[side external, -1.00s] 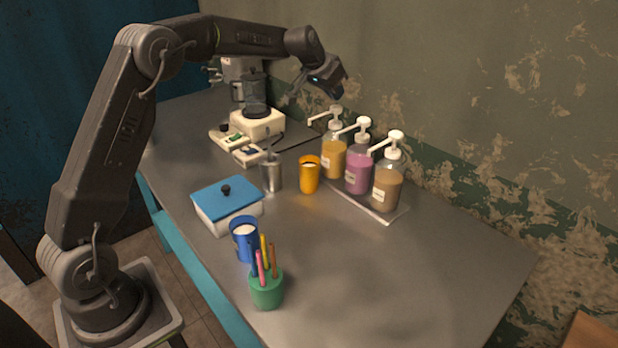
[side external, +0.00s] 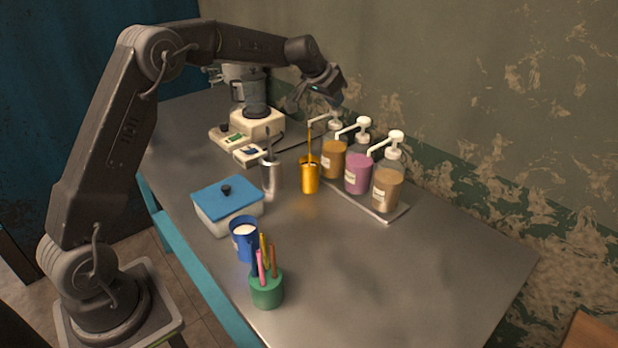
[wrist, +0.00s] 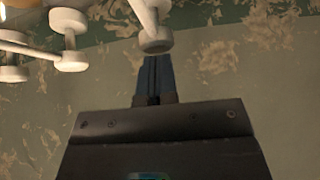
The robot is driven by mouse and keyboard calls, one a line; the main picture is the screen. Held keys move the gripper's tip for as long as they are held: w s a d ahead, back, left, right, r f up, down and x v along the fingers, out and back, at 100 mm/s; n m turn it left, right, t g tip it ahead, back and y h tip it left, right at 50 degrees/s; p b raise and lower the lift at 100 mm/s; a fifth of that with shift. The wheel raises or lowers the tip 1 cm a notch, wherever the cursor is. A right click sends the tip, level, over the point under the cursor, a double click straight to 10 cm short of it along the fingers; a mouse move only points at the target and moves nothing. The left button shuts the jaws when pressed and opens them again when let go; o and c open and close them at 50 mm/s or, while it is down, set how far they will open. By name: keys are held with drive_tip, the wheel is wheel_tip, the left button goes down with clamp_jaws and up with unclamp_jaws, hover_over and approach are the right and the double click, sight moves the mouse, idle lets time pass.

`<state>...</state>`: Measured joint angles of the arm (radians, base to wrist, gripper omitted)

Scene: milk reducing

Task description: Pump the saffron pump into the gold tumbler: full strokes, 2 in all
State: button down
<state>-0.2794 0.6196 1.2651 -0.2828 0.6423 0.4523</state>
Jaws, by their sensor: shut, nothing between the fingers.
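The saffron pump (side external: 333,160) is the leftmost of three bottles with white pump heads. Its head (side external: 335,118) is pressed down, and the bottle stays upright. A thin saffron-coloured stream runs from its spout down into the gold tumbler (side external: 310,180), which stands below the spout. My gripper (side external: 337,102) is over this head, fingers shut and empty, and appears to press on it. In the wrist view my shut fingers (wrist: 157,72) meet a white pump head (wrist: 155,40). The tumbler is out of the wrist view.
A purple pump bottle (side external: 358,174) and a tan one (side external: 386,189) stand close to the right on the same tray (side external: 391,217). A steel cup (side external: 272,182), a blue-lidded box (side external: 228,208), a blue cup (side external: 244,245), a green pen holder (side external: 266,292) and a blender (side external: 256,122) stand around. Front right is clear.

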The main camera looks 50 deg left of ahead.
drive_tip(key=shift+f, duration=0.8)
drive_tip(key=shift+r, duration=1.6)
drive_tip(key=shift+f, duration=1.6)
drive_tip(key=shift+r, duration=1.55)
